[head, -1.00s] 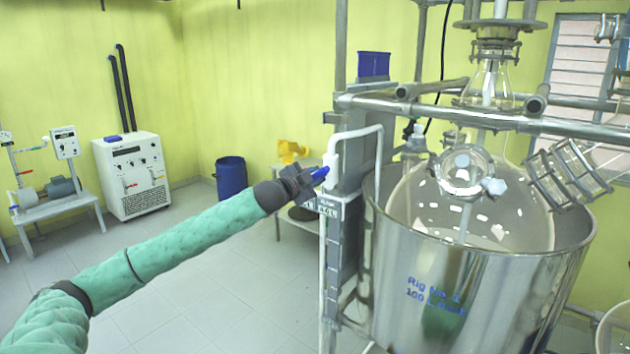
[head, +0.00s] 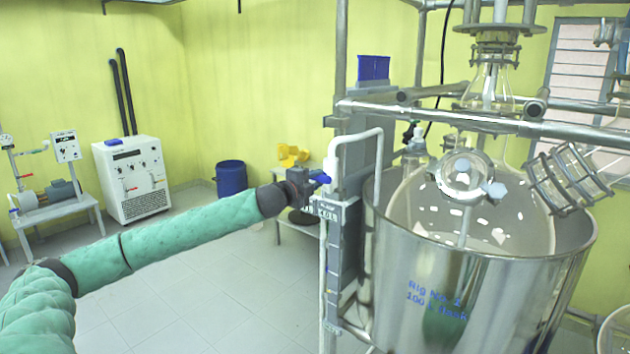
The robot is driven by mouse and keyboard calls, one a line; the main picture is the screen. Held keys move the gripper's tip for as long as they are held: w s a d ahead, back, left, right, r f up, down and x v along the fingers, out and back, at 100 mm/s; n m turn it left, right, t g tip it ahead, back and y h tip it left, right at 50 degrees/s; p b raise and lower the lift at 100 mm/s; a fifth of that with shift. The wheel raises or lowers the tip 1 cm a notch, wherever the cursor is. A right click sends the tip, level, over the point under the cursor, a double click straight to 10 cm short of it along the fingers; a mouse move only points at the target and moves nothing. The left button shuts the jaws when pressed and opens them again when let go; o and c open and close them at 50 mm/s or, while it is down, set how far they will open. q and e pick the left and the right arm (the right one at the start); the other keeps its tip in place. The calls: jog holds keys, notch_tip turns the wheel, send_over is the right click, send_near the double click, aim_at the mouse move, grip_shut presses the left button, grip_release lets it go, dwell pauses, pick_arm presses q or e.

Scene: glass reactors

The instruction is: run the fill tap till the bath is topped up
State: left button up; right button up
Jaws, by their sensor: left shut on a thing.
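The fill tap has a blue handle (head: 322,179) on a white valve body at the white fill pipe (head: 356,134). The pipe bends over and comes down inside the near left rim of the steel bath (head: 420,270). My left gripper (head: 312,183) comes in from the left and is shut on the blue handle, which lies roughly level and is partly covered by the jaws. A round glass vessel (head: 520,215) sits in the bath. I cannot make out the water level or any flow from the pipe. My right gripper is not in view.
A steel frame (head: 440,108) crosses above the bath. A small labelled plate (head: 340,208) is by the tap. A blue drum (head: 231,178), a white cabinet (head: 132,177) and a pump bench (head: 50,203) stand at the back left. The floor between is clear.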

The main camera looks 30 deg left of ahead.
pick_arm(q)
jog(key=shift+f, duration=0.15)
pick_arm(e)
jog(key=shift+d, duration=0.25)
pick_arm(q)
jog(key=o, duration=0.9)
jog(key=shift+c, duration=0.2)
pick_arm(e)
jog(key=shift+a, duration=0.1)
pick_arm(q)
jog(key=shift+s+b, duration=0.5)
jog(key=shift+s+a+f+b, duration=0.1)
jog(key=shift+s+f+b, duration=0.1)
jog(key=shift+s+b, duration=0.7)
jog(key=shift+s+a+r+b, duration=0.1)
jog(key=shift+s+r+b, duration=0.05)
jog(key=shift+s+b, duration=0.9)
jog(key=shift+s+a+r+b, duration=0.1)
jog(key=shift+s+b, duration=0.5)
jog(key=shift+s, duration=0.85)
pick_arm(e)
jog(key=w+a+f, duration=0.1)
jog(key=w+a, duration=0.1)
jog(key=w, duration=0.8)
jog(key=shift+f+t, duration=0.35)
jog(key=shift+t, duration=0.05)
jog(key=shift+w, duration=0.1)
